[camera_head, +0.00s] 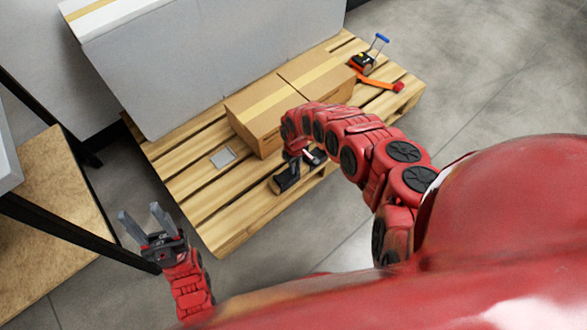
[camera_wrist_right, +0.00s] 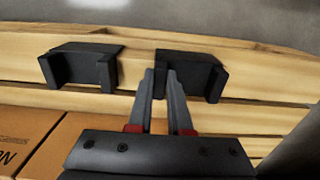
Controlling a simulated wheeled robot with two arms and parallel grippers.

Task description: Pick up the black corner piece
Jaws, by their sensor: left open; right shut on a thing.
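Two black corner pieces show on the wooden pallet. My right gripper (camera_wrist_right: 162,78) is shut on the nearer black corner piece (camera_head: 286,181), which is the right-hand one in the right wrist view (camera_wrist_right: 195,70). The fingers grip its left wall as the wrist view shows it. The piece is at or close to the slats; I cannot tell whether it is lifted. The other black corner piece (camera_head: 317,159) lies beside it, apart from the gripper, and is at left in the wrist view (camera_wrist_right: 75,66). My left gripper (camera_head: 146,222) is open and empty, left of the pallet.
Cardboard cartons (camera_head: 262,113) stand on the pallet (camera_head: 228,222) behind my right gripper. A large grey box (camera_head: 215,55) stands at the back. An orange strap with a ratchet (camera_head: 380,82) lies at the far right corner. A black-framed shelf (camera_head: 50,215) is at left.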

